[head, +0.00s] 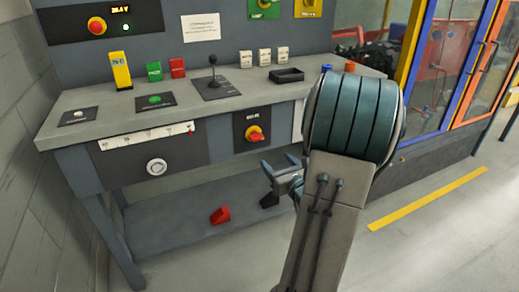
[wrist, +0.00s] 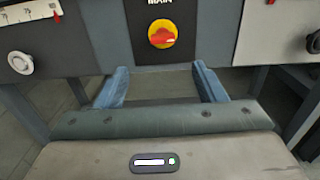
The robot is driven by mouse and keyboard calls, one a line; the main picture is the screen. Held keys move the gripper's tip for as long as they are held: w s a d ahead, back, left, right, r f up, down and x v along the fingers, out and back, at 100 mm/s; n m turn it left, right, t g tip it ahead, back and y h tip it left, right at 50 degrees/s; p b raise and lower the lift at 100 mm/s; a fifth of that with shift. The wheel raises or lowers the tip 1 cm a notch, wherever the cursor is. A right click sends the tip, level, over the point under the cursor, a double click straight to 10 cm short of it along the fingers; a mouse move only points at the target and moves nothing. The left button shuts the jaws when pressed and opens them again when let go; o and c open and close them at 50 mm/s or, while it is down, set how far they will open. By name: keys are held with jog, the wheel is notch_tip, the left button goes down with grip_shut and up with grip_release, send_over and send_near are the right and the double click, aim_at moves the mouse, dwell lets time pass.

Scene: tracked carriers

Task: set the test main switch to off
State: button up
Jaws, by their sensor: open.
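The main switch is a red rotary handle (head: 255,135) on a yellow disc, set in a dark plate on the front panel of the grey bench. In the wrist view the red handle (wrist: 163,40) shows close up on its yellow disc, with the word MAIN partly cut off above it. The handle looks roughly level there and slightly tilted in the head view. My gripper (head: 282,170) is below and to the right of the switch, apart from it. In the wrist view my gripper (wrist: 162,82) is open and empty, its two blue fingers below the switch.
A slider scale (head: 150,136) and white round knob (head: 156,167) sit left of the switch. The bench top (head: 205,105) carries a joystick (head: 213,75), buttons and a black tray (head: 287,75). Red (head: 220,215) and black pedals lie on the lower shelf. A glazed enclosure stands at right.

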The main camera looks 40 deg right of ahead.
aim_at(259, 139)
jog(key=b+x, duration=0.2)
jog(key=x, duration=1.1)
jog(key=shift+w+d+f+b, duration=0.1)
jog(key=shift+w+d+b, duration=0.15)
jog(key=shift+b, duration=0.1)
jog(key=c, duration=1)
